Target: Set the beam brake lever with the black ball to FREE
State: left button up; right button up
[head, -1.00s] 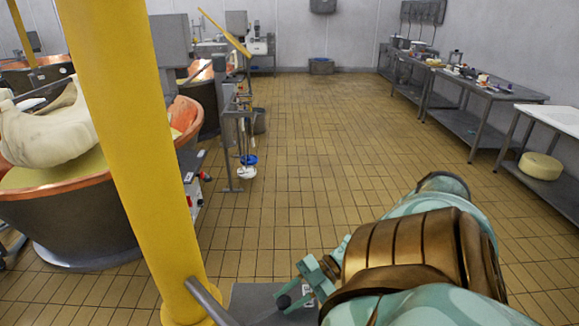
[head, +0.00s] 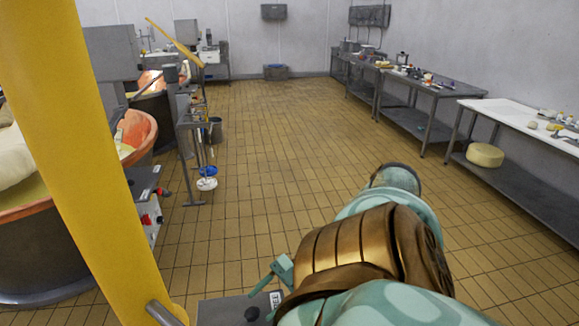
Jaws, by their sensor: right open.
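The black ball (head: 252,313) shows at the bottom edge of the head view, on or just above a grey plate (head: 215,312). A white label (head: 276,299) with dark letters, apparently FREE, is just right of the ball. A grey bar (head: 163,313) shows at the foot of the yellow beam post; I cannot tell how it joins the ball. My right gripper (head: 264,283) is open, with a pale green finger just above the ball and apparently apart from it. The rest of it is hidden behind my arm. My left gripper is out of view.
A thick yellow post (head: 80,140) stands at the left, in front of a copper vat (head: 138,135). Worktables (head: 430,100) and a white table (head: 520,117) line the right wall. The tiled floor (head: 270,150) between is clear.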

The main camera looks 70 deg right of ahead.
jog(key=v, duration=1.3)
jog(key=shift+p, duration=0.3)
jog(key=shift+d, duration=0.1)
